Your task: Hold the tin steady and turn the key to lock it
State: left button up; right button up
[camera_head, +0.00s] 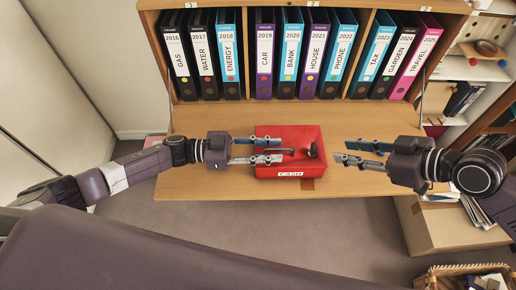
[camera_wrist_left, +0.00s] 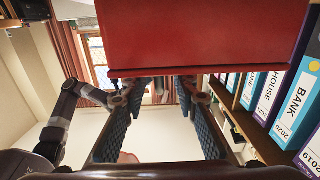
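The red cash tin (camera_head: 287,136) sits closed on the wooden desk flap, with a white CASH label on its front. A dark curved handle (camera_head: 290,150) lies on its lid. A small dark round-ended piece (camera_head: 312,150), perhaps the key, shows near the lid's right end. My left gripper (camera_head: 267,150) is open, its fingertips overlapping the tin's left part in the head view; contact is unclear. In the left wrist view its spread fingers (camera_wrist_left: 160,88) reach toward the red tin (camera_wrist_left: 205,35), with nothing between them. My right gripper (camera_head: 345,152) is open and empty, right of the tin.
The desk flap (camera_head: 215,185) is otherwise mostly clear around the tin. A row of labelled binders (camera_head: 265,60) stands in the cabinet behind it. A cardboard box (camera_head: 445,225) and a basket (camera_head: 465,272) stand at the lower right.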

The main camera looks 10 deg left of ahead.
aim_at(290, 150)
pick_arm(q)
jog(key=shift+x, duration=1.7)
grip_shut()
